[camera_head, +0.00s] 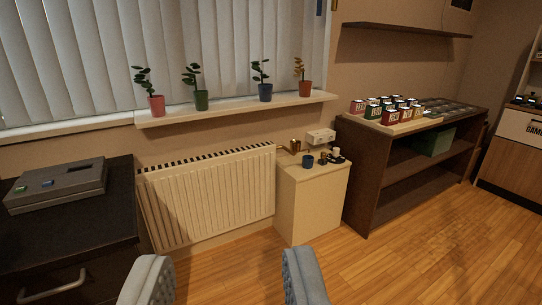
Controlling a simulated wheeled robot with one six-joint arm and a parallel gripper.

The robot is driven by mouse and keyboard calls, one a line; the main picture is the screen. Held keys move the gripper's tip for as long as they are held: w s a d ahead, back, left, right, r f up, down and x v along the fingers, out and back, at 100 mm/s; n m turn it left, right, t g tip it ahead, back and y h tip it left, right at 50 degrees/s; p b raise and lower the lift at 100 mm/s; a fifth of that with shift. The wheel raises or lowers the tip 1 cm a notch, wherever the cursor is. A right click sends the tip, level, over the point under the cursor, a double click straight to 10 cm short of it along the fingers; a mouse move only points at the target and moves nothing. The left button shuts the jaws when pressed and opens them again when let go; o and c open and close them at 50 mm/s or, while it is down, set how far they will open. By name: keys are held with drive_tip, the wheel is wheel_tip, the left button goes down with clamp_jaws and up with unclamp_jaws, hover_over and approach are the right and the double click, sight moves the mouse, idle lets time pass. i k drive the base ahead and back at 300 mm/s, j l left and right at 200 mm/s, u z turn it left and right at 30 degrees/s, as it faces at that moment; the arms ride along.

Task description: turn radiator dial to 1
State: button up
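A white ribbed radiator (207,198) is on the wall below the window sill. A small brass-coloured piece (294,146) shows just right of its top right corner, behind the low cabinet. It may be the radiator dial, but it is too small to tell, and no numbers can be read. My gripper (222,256) shows as two grey-blue fingers at the bottom edge, wide apart with only floor seen between them. It is open and empty, well in front of the radiator and touching nothing.
A cream cabinet (312,205) bearing a blue mug (308,161) and a white device (320,137) stands right of the radiator. A dark desk (75,225) is at the left. A dark shelf unit (375,185) stands farther right. Wooden floor (430,250) is clear at front right.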

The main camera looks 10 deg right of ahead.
sight(335, 154)
drive_tip(key=i+z, duration=0.35)
drive_tip(key=i, duration=0.3)
drive_tip(key=i+j+z, duration=0.15)
drive_tip(key=i+z, duration=0.2)
drive_tip(key=i, duration=0.35)
drive_tip(key=i+l+z, duration=0.1)
drive_tip(key=i+z, duration=0.15)
drive_tip(key=i, duration=2)
